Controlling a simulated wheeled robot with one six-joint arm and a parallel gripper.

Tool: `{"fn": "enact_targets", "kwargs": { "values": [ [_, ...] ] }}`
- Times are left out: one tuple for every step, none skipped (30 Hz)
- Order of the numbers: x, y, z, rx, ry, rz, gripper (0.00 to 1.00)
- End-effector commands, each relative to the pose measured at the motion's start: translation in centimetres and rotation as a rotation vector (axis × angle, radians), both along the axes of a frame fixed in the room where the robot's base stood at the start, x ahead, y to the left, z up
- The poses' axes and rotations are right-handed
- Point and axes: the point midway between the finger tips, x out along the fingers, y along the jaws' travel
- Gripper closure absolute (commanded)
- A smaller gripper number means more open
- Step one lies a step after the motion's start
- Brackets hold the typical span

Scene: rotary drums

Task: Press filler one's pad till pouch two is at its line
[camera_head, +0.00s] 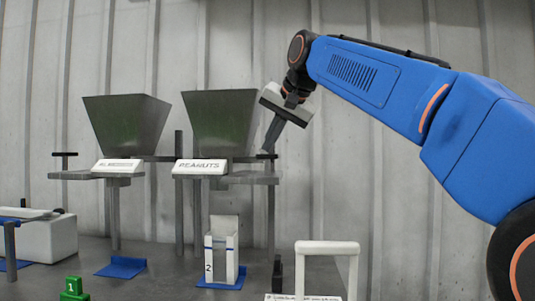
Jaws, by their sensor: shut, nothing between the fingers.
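Two grey hopper fillers stand at the back: one labelled like "ALMONDS" (126,122) on the left, one "PEANUTS" (219,118) on the right. I see no filler numbers on them. A white carton-like pouch (222,255) marked 2 stands upright on a blue mat under the peanuts filler. Its fill level and line are not clear. A dark flat-topped pad (266,156) sits at the right of the peanuts filler; a similar pad (64,154) is on the almonds filler's left. My gripper (268,147) is shut and empty, pointing down at the peanuts-side pad; contact cannot be told.
A blue mat (122,267) under the almonds filler is empty. A green block marked 1 (72,289) is at front left. A white frame (327,248) stands at front right. A white box (48,238) is at the left edge.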

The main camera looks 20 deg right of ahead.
Motion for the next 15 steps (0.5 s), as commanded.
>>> {"fn": "enact_targets", "kwargs": {
  "values": [
    [0.01, 0.00, -0.09, 0.000, 0.001, 0.001, 1.00],
    [0.00, 0.01, -0.11, 0.000, 0.001, 0.001, 1.00],
    [0.01, 0.00, -0.15, 0.000, 0.001, 0.001, 1.00],
    [0.01, 0.01, -0.18, 0.000, 0.001, 0.001, 1.00],
    [0.00, 0.00, -0.20, 0.000, 0.001, 0.001, 1.00],
    [0.00, 0.00, -0.24, 0.000, 0.001, 0.000, 1.00],
    [0.00, 0.01, -0.27, 0.000, 0.001, 0.000, 1.00],
    [0.00, 0.00, -0.30, 0.000, 0.001, 0.000, 1.00],
    [-0.01, 0.01, -0.34, 0.000, 0.001, 0.000, 1.00],
    [-0.01, 0.00, -0.37, 0.000, 0.001, 0.000, 1.00],
    [-0.01, 0.01, -0.40, 0.000, 0.001, 0.000, 1.00],
    [-0.01, 0.00, -0.44, 0.000, 0.001, 0.000, 1.00],
    [-0.01, 0.00, -0.47, 0.000, 0.001, 0.000, 1.00],
    [-0.02, 0.00, -0.51, 0.000, 0.001, 0.000, 1.00],
    [-0.01, 0.01, -0.55, 0.000, 0.001, 0.000, 1.00]
  ]
}}
